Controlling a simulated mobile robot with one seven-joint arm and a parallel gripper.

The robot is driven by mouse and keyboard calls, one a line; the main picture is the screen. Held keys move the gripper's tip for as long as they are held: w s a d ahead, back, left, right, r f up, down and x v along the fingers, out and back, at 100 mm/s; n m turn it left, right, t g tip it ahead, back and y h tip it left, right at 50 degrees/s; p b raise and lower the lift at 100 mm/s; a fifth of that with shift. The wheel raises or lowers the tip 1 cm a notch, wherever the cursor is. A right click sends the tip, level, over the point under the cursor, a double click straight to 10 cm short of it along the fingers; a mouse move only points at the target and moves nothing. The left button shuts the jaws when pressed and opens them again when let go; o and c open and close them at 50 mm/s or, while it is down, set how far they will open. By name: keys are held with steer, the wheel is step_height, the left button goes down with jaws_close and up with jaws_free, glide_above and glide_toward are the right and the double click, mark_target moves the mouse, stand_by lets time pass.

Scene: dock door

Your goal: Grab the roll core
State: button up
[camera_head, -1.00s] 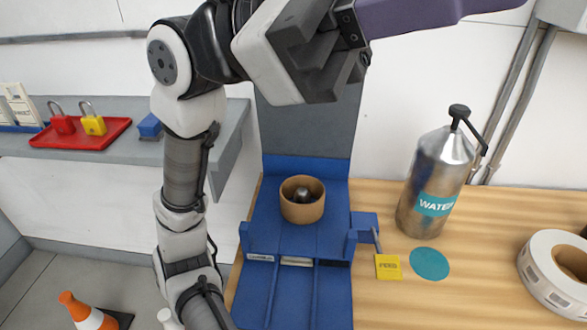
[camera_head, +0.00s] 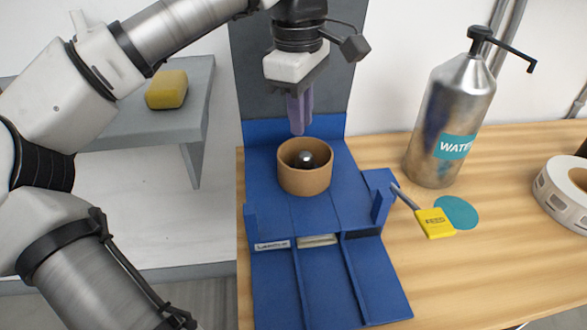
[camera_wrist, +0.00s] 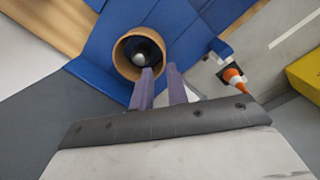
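The roll core (camera_head: 305,182) is a short brown cardboard ring standing upright on the blue fixture (camera_head: 325,208). A dark shiny round knob (camera_head: 306,158) shows inside it. The core also shows in the wrist view (camera_wrist: 121,60), just beyond the fingertips. My gripper (camera_head: 300,130) has purple fingers pointing down, just above the core's far rim in the head view. In the wrist view my gripper (camera_wrist: 161,70) shows a clear gap between its fingers, with nothing in it. The fingers appear apart from the core.
A metal water bottle (camera_head: 450,120) stands right of the fixture, near a teal disc (camera_head: 462,211) and a yellow-tagged lever (camera_head: 435,222). A white label roll (camera_head: 565,195) lies at the far right. A grey panel (camera_head: 248,70) rises behind the fixture. A yellow block (camera_head: 167,89) sits on the left shelf.

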steer(key=b, duration=0.1)
glide_above(296, 195)
steer(key=shift+y, duration=0.3)
steer(key=f, duration=0.7)
steer(key=shift+w+a+f, duration=0.15)
steer(key=shift+a+f, duration=0.05)
steer(key=shift+f, duration=0.15)
steer(key=shift+d+f+b, duration=0.15)
steer(key=shift+f+b, duration=0.1)
steer(key=shift+f, duration=1.4)
steer(key=shift+d+f+b, duration=0.1)
steer(key=shift+f+b, duration=0.15)
steer(key=shift+f, duration=1.35)
jaws_close()
